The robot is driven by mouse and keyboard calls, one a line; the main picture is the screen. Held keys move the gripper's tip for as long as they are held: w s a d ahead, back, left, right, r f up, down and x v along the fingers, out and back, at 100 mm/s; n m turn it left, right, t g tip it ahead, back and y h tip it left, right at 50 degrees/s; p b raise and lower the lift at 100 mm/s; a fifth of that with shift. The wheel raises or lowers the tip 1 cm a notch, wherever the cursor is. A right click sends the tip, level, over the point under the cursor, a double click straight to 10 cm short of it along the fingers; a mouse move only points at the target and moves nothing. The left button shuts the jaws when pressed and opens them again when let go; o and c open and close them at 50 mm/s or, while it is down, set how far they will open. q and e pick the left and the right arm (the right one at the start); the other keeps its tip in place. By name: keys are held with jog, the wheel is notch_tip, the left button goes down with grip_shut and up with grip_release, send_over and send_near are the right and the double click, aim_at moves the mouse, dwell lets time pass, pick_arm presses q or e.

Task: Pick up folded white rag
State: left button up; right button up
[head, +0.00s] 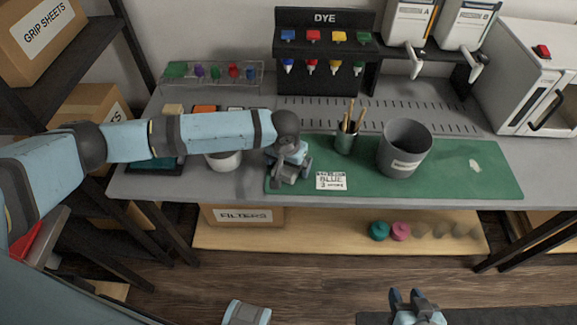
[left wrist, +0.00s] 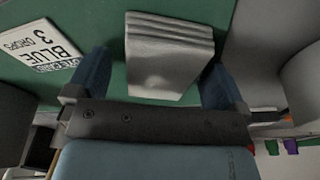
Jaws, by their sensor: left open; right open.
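The folded white rag (left wrist: 168,55) shows in the left wrist view as a pale grey, layered block on the green mat. It lies between the two blue fingers of my left gripper (left wrist: 153,80), which is open, with the fingers apart on either side of it. I cannot tell whether they touch it. In the head view my left gripper (head: 290,172) is over the left end of the mat, and I cannot make out the rag there. My right gripper (head: 407,295) is open and empty at the bottom, low in front of the bench.
A card reading BLUE (head: 331,181) lies right of my left gripper on the green mat (head: 450,180). A pencil cup (head: 345,141) and a grey bin (head: 404,150) stand beyond. A white container (head: 223,162) stands to the left. The mat's right part is mostly clear.

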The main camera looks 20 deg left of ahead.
pick_arm(q)
jog(key=c, duration=1.1)
jog(key=shift+r, duration=0.15)
notch_tip(320, 180, up, 20)
jog(key=shift+f+p, duration=0.1)
jog(key=shift+p, duration=1.15)
